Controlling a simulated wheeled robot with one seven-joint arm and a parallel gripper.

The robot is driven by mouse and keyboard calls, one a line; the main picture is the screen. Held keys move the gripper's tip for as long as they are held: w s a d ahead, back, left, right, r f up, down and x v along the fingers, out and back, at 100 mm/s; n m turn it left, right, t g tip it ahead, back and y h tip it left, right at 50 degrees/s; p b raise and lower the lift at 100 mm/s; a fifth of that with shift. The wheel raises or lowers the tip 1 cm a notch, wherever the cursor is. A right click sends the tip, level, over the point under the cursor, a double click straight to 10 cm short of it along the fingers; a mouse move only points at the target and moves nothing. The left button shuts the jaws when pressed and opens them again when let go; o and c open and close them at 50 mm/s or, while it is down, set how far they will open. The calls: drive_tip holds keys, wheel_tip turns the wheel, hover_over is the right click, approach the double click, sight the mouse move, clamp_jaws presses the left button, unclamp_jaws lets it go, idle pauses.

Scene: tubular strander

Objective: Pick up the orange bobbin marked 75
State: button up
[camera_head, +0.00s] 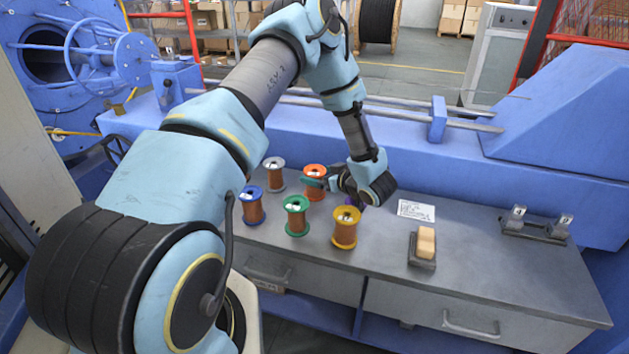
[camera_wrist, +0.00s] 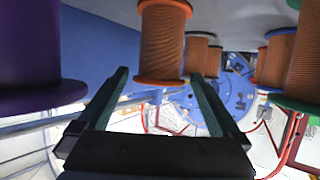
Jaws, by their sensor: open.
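The orange bobbin (camera_head: 314,192), wound with copper-coloured wire, stands upright on the grey bench in the back row. Its label is too small to read. My gripper (camera_head: 322,182) is low over the bench at its right side, fingers pointing left towards it, partly hiding it. In the wrist view, which is upside down, the orange bobbin (camera_wrist: 163,42) is centred between the two teal fingers of my open gripper (camera_wrist: 160,73). The fingers stand on either side of its outline, with gaps. I cannot tell how far it reaches between them.
A white-grey bobbin (camera_head: 274,176), a blue one (camera_head: 252,208), a green one (camera_head: 296,217) and a yellow one (camera_head: 345,230) stand around it. A purple bobbin (camera_wrist: 38,50) is close beside my gripper. A card (camera_head: 416,210) and a block on a stand (camera_head: 425,245) are to the right.

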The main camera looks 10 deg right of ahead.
sight(316, 171)
drive_tip(key=shift+x, duration=1.4)
drive_tip(key=shift+c, duration=0.2)
clamp_jaws()
